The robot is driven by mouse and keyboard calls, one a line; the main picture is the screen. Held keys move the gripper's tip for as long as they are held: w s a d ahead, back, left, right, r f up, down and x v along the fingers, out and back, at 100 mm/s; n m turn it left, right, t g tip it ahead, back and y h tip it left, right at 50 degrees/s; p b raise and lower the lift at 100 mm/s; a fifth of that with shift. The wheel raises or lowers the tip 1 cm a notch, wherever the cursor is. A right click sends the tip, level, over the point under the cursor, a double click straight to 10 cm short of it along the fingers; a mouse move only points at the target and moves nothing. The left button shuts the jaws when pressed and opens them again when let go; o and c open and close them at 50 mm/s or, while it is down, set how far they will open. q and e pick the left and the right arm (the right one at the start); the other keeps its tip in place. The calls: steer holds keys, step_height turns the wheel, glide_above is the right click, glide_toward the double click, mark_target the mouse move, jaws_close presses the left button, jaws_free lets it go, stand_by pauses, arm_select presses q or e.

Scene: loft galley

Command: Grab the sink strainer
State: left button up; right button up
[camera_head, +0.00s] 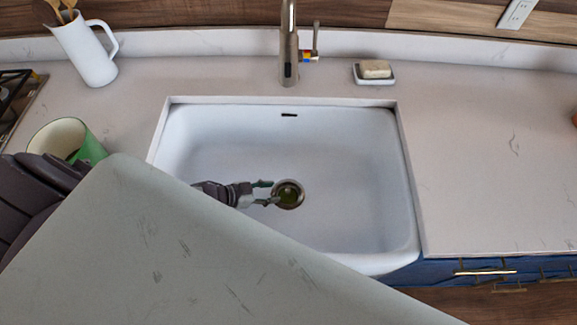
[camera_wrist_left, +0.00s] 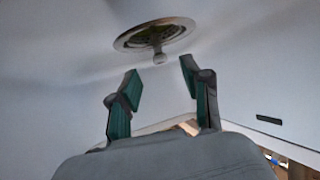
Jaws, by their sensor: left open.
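The sink strainer (camera_head: 289,194) is a round metal piece with a dark greenish middle, set in the floor of the white sink (camera_head: 350,170). In the left wrist view the strainer (camera_wrist_left: 156,36) shows a metal rim and a small knob that sticks out toward my gripper. My left gripper (camera_head: 267,192) is inside the sink, just left of the strainer. In the left wrist view its two green-padded fingers (camera_wrist_left: 161,78) are apart with nothing between them, and the knob lies just beyond their tips. My right gripper is not in view.
A faucet (camera_head: 289,45) stands behind the sink, with a soap dish (camera_head: 374,79) to its right. A green container (camera_head: 88,148) and a white pitcher (camera_head: 86,50) stand on the left counter. The right counter (camera_head: 490,160) is mostly clear. My large pale arm link covers the lower left.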

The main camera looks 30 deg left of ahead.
mark_target(285, 198)
arm_select(q)
steer(key=b+x, duration=0.2)
steer(key=x, duration=0.4)
steer(key=shift+b, duration=0.35)
steer(key=shift+r, duration=0.1)
jaws_close()
